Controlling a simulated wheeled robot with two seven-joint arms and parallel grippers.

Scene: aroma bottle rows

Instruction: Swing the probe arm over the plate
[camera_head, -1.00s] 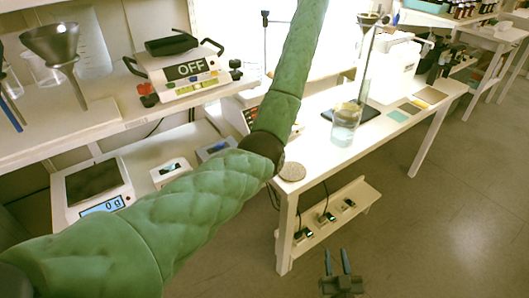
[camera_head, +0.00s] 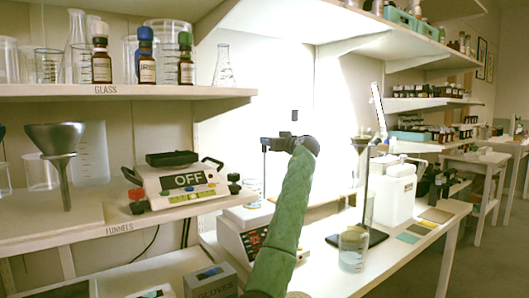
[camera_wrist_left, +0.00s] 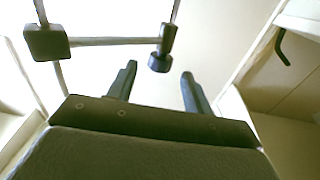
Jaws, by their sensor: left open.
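A thin upright stand post (camera_head: 264,165) with a dark clamp at its top rises behind the hotplate. The white hotplate (camera_head: 236,240) with a red display is partly covered by my green left arm, and a small beaker (camera_head: 252,190) shows above it. In the left wrist view the probe arm (camera_wrist_left: 110,41) runs level from a dark block (camera_wrist_left: 45,42) to a dark cylindrical end (camera_wrist_left: 160,62). My open left gripper (camera_wrist_left: 157,76) points at this end, which shows between and beyond the fingertips; contact cannot be told. My right gripper is out of view.
A shelf with beakers and bottles (camera_head: 145,60) hangs above left. The device marked OFF (camera_head: 180,185) stands on the funnel shelf. A glass beaker (camera_head: 353,250), a tall stand (camera_head: 369,185) and a white canister (camera_head: 393,190) are on the right bench.

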